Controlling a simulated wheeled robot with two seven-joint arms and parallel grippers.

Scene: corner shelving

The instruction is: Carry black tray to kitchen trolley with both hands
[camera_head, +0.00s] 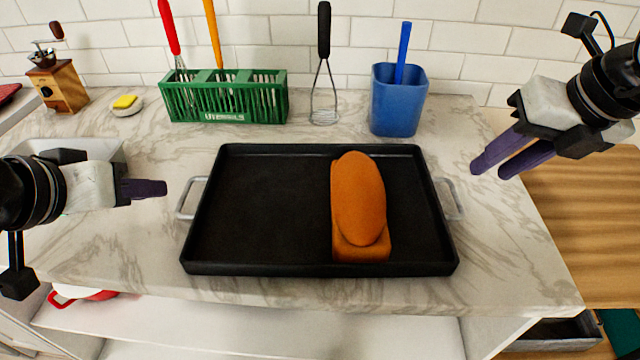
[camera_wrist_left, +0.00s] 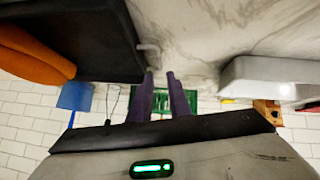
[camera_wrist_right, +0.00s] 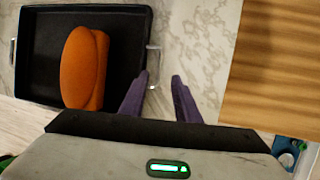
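The black tray (camera_head: 265,205) lies flat on the marble counter, with a metal handle at each short side. An orange object (camera_head: 360,205) rests in its right half. My left gripper (camera_head: 165,188) is just left of the left handle (camera_head: 190,198), apart from it in the head view. In the left wrist view its fingers (camera_wrist_left: 160,85) are parted, with the handle (camera_wrist_left: 150,55) beside one fingertip. My right gripper (camera_head: 490,172) is above and right of the right handle (camera_head: 450,198). In the right wrist view its fingers (camera_wrist_right: 160,80) are open and empty, near that handle (camera_wrist_right: 153,65).
A wooden grinder (camera_head: 58,85), a yellow sponge (camera_head: 125,102) and a white basin (camera_head: 100,150) are at left. A wooden surface (camera_head: 590,215) lies at right.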

